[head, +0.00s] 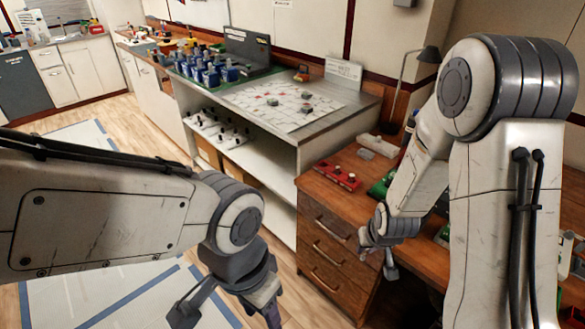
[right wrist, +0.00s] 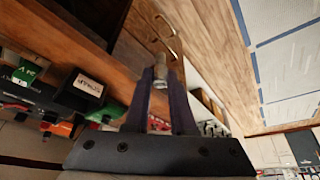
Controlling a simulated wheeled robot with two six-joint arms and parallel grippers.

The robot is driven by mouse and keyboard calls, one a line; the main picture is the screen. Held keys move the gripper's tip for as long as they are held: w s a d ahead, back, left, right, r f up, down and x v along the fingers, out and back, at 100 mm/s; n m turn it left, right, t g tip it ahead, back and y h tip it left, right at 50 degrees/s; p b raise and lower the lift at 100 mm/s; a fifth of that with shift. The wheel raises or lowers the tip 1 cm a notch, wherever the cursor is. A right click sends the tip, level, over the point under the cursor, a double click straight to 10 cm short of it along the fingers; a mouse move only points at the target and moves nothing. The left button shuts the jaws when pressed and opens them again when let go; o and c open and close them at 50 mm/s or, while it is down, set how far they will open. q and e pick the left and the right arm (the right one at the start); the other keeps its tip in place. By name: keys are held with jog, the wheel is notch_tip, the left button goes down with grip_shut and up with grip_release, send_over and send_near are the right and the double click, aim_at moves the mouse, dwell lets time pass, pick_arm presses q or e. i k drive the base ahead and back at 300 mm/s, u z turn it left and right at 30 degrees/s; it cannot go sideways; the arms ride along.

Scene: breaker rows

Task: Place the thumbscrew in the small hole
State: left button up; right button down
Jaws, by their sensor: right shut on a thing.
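My right gripper (head: 378,258) hangs in front of the wooden drawer desk. In the right wrist view, its two dark fingers (right wrist: 161,75) are closed around a small grey metallic thing (right wrist: 160,62) at their tips. It may be the thumbscrew, but it is too small and blurred to be sure. My left gripper (head: 228,312) is low at the bottom of the head view, its fingers spread apart with nothing seen between them. I cannot make out the small hole in either view.
The wooden desk (head: 325,222) has drawers with metal handles. On it lie a red block with knobs (head: 337,176) and green parts (head: 381,186). The wrist view shows a black labelled box (right wrist: 82,92). A bench with a white sheet (head: 265,110) and blue parts stands behind.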

aim_at(324, 169)
jog(key=i, duration=1.35)
jog(key=u, duration=0.7)
